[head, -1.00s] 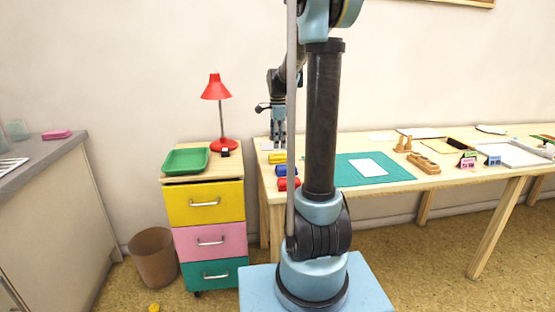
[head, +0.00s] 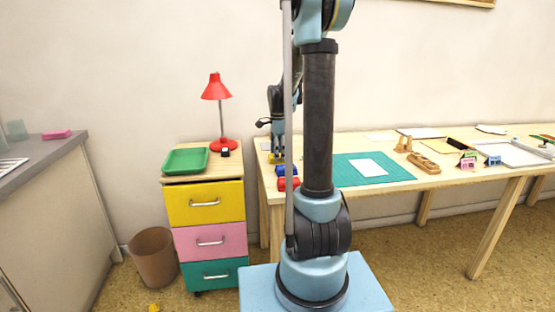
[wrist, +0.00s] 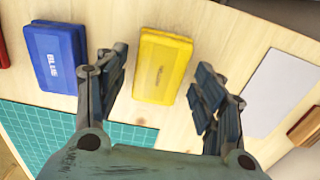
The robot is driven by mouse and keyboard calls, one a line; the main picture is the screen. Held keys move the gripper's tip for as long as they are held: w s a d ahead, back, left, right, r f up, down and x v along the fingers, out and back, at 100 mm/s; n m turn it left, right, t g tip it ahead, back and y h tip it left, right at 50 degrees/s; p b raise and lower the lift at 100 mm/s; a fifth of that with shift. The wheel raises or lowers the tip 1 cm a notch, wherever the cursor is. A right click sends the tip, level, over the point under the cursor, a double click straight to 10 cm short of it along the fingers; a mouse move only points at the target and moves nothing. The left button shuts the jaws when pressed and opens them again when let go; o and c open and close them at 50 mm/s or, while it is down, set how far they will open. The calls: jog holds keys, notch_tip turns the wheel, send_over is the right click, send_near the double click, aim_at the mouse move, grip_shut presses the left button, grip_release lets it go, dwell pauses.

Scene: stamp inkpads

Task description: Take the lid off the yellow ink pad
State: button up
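The yellow ink pad (wrist: 162,65) lies on the wooden table, its lid on, with faint lettering on top. My gripper (wrist: 158,88) is open and empty, its fingers on either side of the yellow pad in the wrist view, short of its far end. In the head view my gripper (head: 277,153) is low over the left end of the table, in front of the yellow pad (head: 276,160), which is mostly hidden. The blue ink pad (wrist: 55,57) lies to the left of it in the wrist view.
A red ink pad (head: 288,183) lies beyond the blue one. A green cutting mat (wrist: 110,140) is near the pads. A white sheet (wrist: 268,92) and a wooden piece (wrist: 305,127) lie to the right in the wrist view.

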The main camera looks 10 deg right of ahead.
jog(key=c, duration=0.5)
